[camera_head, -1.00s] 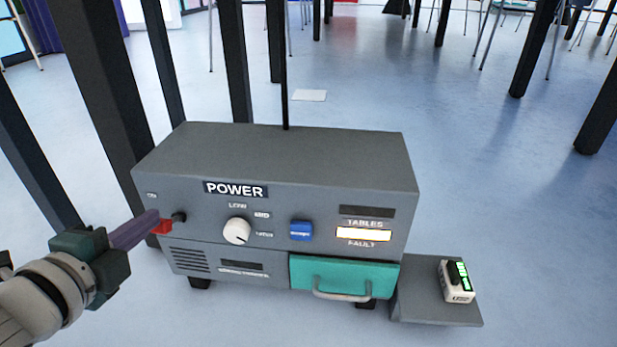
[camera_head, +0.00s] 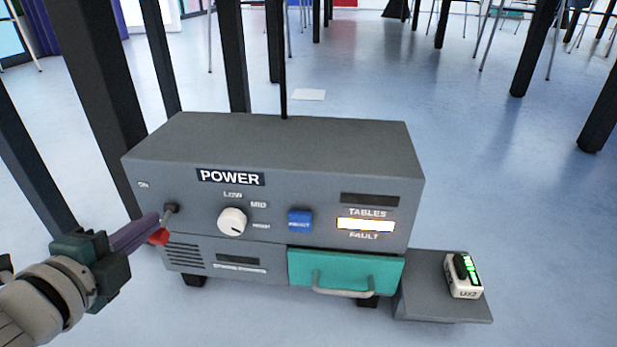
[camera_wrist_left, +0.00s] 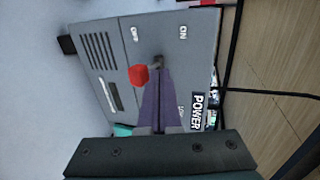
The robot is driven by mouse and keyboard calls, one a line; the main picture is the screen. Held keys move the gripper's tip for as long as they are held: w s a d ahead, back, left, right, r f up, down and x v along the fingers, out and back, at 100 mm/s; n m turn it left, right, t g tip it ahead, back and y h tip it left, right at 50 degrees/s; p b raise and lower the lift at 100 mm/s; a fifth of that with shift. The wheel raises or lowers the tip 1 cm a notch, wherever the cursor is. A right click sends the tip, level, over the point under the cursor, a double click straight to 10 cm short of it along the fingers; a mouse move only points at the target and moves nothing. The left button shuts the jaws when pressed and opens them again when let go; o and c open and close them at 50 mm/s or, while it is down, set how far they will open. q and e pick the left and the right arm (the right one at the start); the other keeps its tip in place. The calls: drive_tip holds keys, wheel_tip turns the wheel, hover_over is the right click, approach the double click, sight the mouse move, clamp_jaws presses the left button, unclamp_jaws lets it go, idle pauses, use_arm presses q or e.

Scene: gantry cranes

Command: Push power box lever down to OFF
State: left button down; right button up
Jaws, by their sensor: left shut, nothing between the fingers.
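The grey power box (camera_head: 280,143) stands low on the floor, front panel facing me. Its lever has a dark shaft and a red knob (camera_head: 158,237) at the panel's left end. The lever slants downward; in the left wrist view the knob (camera_wrist_left: 138,74) lies toward the OFF label's side, away from ON. My left gripper (camera_head: 154,220), with purple fingers, is shut and empty. Its fingertips are at the lever, just above the knob and beside the shaft; they seem to touch it. In the left wrist view the fingers (camera_wrist_left: 158,90) hide part of the panel.
The panel has a white dial (camera_head: 232,221), a blue button (camera_head: 299,221) and a lit orange-framed FAULT display (camera_head: 365,225). A teal drawer (camera_head: 343,268) and a side shelf (camera_head: 445,307) holding a small device (camera_head: 463,275) are right. Dark posts (camera_head: 101,90) stand behind left.

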use_arm(q)
drive_tip(key=shift+w+f, duration=0.25)
drive_tip(key=shift+w, duration=0.15)
drive_tip(key=shift+w+f+b, duration=0.1)
drive_tip(key=shift+f+b, duration=0.05)
drive_tip(key=shift+b, duration=0.15)
drive_tip(key=shift+s+f, duration=0.2)
drive_tip(key=shift+f, duration=0.1)
drive_tip(key=shift+s, duration=0.45)
drive_tip(key=shift+r, duration=0.2)
drive_tip(key=s+p, duration=0.3)
drive_tip(key=s, duration=0.3)
drive_tip(key=shift+s+a+r, duration=0.3)
drive_tip(key=shift+s+r, duration=0.1)
use_arm(e)
drive_tip(key=shift+w+r, duration=0.1)
drive_tip(key=shift+r, duration=1.1)
